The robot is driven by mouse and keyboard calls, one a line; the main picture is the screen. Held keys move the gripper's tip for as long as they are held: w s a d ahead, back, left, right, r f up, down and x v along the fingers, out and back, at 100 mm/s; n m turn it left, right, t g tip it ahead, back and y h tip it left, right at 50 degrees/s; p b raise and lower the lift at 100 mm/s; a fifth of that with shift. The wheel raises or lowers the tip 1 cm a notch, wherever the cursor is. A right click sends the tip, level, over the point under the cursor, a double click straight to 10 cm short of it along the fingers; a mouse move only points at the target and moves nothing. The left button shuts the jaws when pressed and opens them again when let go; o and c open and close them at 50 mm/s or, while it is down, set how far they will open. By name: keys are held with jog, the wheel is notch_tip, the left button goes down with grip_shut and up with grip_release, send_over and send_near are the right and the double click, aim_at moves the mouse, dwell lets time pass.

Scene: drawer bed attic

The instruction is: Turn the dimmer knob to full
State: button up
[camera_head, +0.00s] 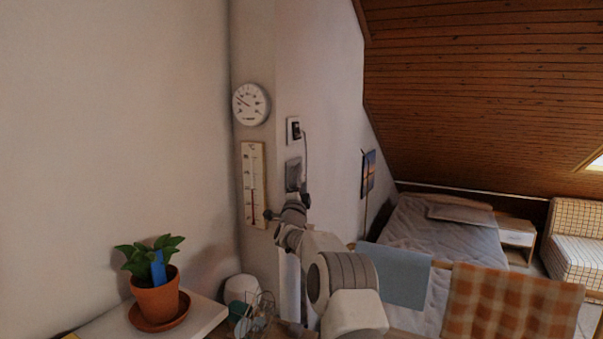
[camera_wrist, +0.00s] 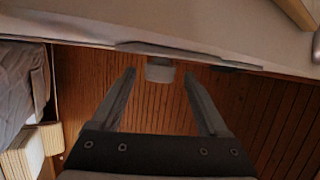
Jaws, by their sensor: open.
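In the wrist view, a small grey knob (camera_wrist: 160,71) stands out from a dark grey plate (camera_wrist: 194,53) on the pale wall. It lies between the fingertips of my gripper (camera_wrist: 159,74), which is open with a gap on each side of the knob. I cannot tell whether either finger touches it. In the head view, a grey plate (camera_head: 293,173) sits on the wall just above my wrist; the knob and the fingers cannot be made out there. The knob's setting cannot be read.
A white socket (camera_head: 290,131) with a black plug and hanging cord is above the plate. A round dial (camera_head: 251,104) and a thermometer (camera_head: 252,185) hang to the left. Below are a potted plant (camera_head: 158,299), a wire-frame item (camera_head: 258,312) and cloths on a rail (camera_head: 395,274).

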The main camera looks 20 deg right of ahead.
jog(key=shift+p+x, duration=0.6)
jog(key=shift+x, duration=0.8)
grip_shut()
